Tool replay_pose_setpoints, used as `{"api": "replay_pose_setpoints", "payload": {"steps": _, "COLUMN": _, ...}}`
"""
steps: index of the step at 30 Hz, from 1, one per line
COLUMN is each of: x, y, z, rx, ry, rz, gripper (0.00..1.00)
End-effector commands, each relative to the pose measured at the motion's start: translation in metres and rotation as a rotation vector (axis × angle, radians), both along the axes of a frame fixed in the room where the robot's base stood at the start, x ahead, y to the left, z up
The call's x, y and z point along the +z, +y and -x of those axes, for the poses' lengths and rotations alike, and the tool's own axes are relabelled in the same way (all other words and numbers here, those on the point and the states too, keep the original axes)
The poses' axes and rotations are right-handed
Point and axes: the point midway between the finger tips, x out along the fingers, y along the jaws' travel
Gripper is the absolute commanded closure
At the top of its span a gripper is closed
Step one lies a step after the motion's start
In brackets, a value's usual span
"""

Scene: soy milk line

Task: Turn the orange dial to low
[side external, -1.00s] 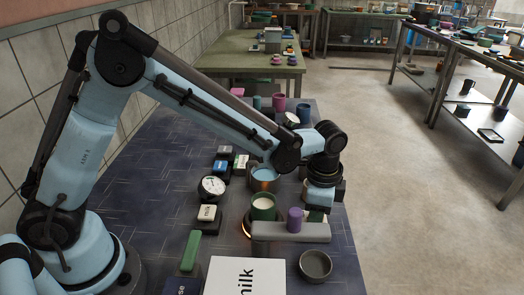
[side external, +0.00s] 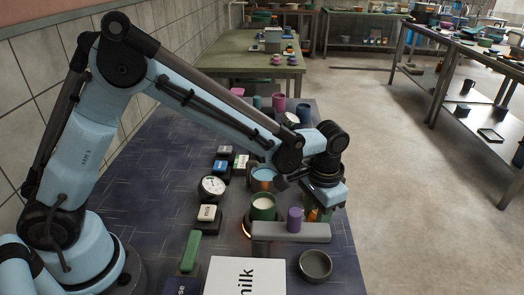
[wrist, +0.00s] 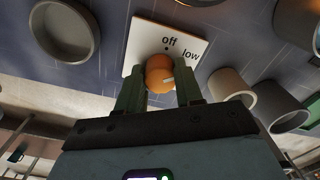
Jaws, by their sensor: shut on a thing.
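The orange dial (wrist: 158,70) sits on a white plate (wrist: 143,42) in the wrist view. The plate's visible labels read "off" above the dial and "low" to its upper right. A pale mark on the dial lies toward its right side; its exact setting is unclear. My gripper (wrist: 160,82) has its two green fingers on either side of the dial, shut on it. In the side view, my gripper (side external: 318,207) is low behind the grey bar, with a bit of the orange dial (side external: 313,215) showing; the plate is hidden there.
A purple cup (side external: 295,220) stands at the grey bar (side external: 275,232), close left of my gripper. A green pot of white liquid (side external: 263,206) and a blue pot (side external: 262,180) are farther left. A grey bowl (side external: 315,265) is in front. The table's right edge is near.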

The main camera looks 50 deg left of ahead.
Motion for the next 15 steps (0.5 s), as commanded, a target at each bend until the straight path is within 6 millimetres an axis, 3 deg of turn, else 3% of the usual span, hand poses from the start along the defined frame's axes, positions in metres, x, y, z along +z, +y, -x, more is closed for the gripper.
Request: {"api": "replay_pose_setpoints", "payload": {"steps": 15, "x": 0.0001, "y": -0.0005, "z": -0.0005, "rx": 0.045, "ry": -0.002, "rz": 0.001, "gripper": 0.95}}
